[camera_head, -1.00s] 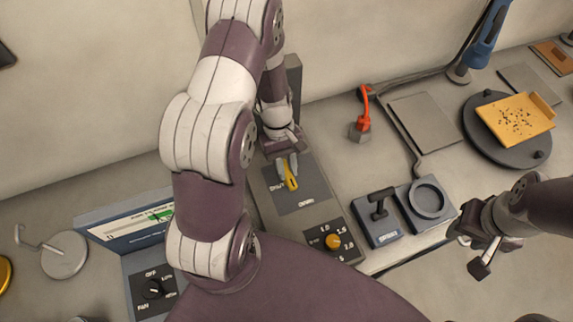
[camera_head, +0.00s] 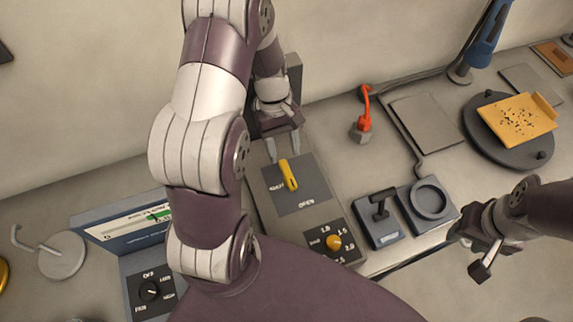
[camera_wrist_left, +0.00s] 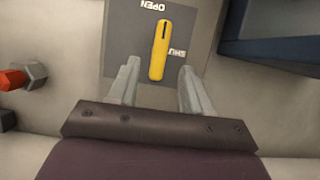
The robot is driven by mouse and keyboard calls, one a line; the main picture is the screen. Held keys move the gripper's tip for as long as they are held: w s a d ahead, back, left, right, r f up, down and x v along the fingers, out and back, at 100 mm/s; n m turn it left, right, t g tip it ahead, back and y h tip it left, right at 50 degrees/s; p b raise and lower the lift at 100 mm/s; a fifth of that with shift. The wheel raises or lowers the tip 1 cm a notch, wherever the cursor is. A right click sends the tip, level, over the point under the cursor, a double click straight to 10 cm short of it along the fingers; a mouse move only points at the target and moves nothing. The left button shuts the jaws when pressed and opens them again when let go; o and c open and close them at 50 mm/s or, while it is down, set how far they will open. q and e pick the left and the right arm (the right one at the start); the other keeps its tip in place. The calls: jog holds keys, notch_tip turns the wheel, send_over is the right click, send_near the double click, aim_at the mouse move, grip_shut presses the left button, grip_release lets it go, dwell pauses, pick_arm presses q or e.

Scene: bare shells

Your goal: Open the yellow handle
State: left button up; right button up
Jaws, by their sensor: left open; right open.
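The yellow handle (camera_head: 288,175) sits on a dark grey plate (camera_head: 318,183) marked SHUT at its side and OPEN towards its front. The handle's slotted end lies towards the OPEN word in the left wrist view (camera_wrist_left: 160,50). My left gripper (camera_head: 283,153) is open and empty just behind the handle. In the left wrist view its two fingers stand on either side of the handle's near end, apart from it. My right gripper (camera_head: 468,252) is open and empty at the right, past the bench's front edge.
An orange knob (camera_head: 333,242) on a dial plate is in front of the handle. To the right are a black lever (camera_head: 380,205), a round ring fixture (camera_head: 429,200) and a red-topped fitting (camera_head: 362,122). A fan dial (camera_head: 150,290) and a gauge panel are at the left.

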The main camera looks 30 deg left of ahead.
pick_arm(q)
jog(key=p+v, duration=0.2)
jog(key=v, duration=0.4)
jog(key=shift+r+p, duration=0.3)
jog(key=shift+p, duration=0.05)
